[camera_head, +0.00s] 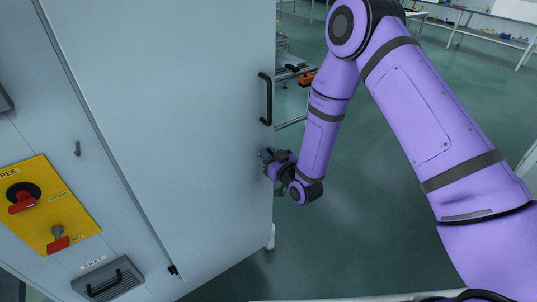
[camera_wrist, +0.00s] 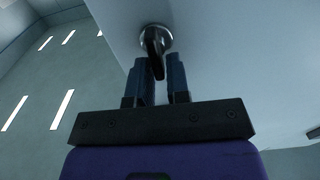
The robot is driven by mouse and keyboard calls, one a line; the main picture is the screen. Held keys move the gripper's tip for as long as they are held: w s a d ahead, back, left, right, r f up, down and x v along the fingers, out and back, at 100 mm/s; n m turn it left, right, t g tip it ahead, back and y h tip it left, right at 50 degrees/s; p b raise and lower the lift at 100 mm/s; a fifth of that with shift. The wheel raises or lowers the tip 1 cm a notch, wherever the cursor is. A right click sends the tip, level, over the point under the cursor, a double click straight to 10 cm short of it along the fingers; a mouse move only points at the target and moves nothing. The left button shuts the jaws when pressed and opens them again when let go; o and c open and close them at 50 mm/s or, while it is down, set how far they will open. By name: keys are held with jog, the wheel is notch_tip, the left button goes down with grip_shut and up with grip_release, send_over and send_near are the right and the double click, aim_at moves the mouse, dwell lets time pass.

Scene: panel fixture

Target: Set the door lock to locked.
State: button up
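The door lock shows in the wrist view as a small dark lever (camera_wrist: 154,43) on a round metal collar on the pale door face. My gripper (camera_wrist: 159,62) points at it, with the lever's lower end between the two dark fingertips. A narrow gap shows beside the lever, and I cannot tell whether either finger touches it. In the head view my gripper (camera_head: 266,155) is at the right edge of the large pale door (camera_head: 180,120), below its black handle (camera_head: 266,98). The lock is hidden there behind the gripper, and I cannot read its setting.
A yellow plate (camera_head: 52,212) with two red switches is on the cabinet at left. A small hook (camera_head: 77,149) and a grey box with a black handle (camera_head: 107,280) are near it. Green floor (camera_head: 375,220) is open to the right. A trolley (camera_head: 292,72) stands behind the door edge.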

jog(key=shift+d+m, duration=0.1)
jog(key=shift+m, duration=0.5)
grip_shut()
jog(key=m, duration=0.5)
jog(key=d+f+m, duration=0.1)
jog(key=m, duration=0.5)
jog(key=w+f+m, duration=0.1)
jog(key=m, duration=0.4)
jog(key=shift+d+m, duration=0.15)
jog(key=shift+m, duration=0.15)
dwell(0.4)
jog(key=o, duration=0.6)
grip_release()
jog(key=shift+o, duration=0.2)
